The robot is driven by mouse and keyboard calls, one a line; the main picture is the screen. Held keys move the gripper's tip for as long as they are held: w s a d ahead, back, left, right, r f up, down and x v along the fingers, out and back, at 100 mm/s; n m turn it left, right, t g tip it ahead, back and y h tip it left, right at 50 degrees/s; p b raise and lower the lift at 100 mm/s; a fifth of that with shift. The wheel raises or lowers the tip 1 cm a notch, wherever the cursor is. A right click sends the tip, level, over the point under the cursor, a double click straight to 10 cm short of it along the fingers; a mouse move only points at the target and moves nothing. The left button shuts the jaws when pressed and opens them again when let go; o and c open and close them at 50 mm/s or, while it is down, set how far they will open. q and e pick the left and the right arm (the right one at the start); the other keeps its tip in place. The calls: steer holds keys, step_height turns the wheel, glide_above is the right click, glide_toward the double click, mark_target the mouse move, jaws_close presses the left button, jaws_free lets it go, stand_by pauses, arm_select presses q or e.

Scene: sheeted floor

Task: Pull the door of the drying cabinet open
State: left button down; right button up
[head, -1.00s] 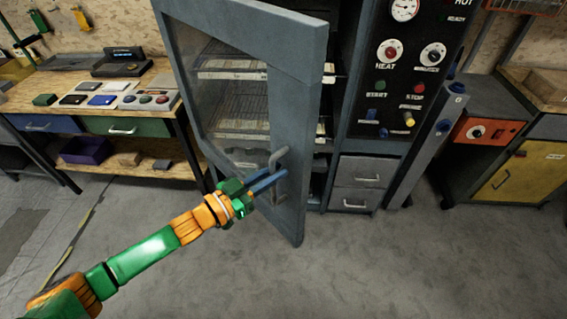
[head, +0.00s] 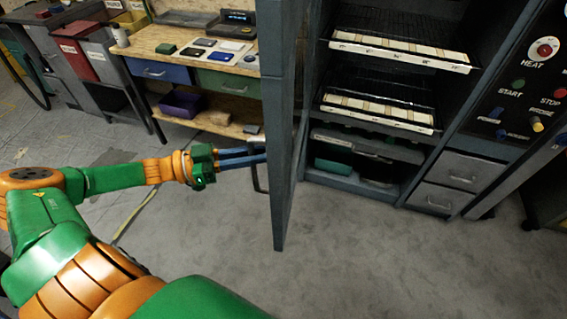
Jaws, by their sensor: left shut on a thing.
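The drying cabinet's door (head: 284,130) stands swung well out from the cabinet, seen nearly edge-on in the head view. Its handle (head: 258,180) is on the left face of the door, partly hidden by the fingers. My left gripper (head: 256,158) is shut on the handle, its blue fingers reaching in from the left. The cabinet (head: 365,183) is open to view, with wire racks holding pale strips on two levels and dark items at the bottom. My right gripper is not in view.
A wooden workbench (head: 155,42) with drawers and small items stands behind the door at left. The cabinet's control panel (head: 525,90) and grey drawers (head: 447,172) are at right. Bare floor (head: 370,260) lies in front of the cabinet.

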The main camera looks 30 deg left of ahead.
arm_select(q)
steer(key=s+a+b, duration=0.1)
steer(key=a, duration=0.5)
steer(key=shift+s+a+b, duration=0.15)
steer(key=shift+a+b, duration=0.25)
steer(key=c, duration=0.8)
jaws_free()
steer(key=shift+c, duration=0.2)
steer(key=b+v, duration=0.1)
steer(key=v, duration=0.6)
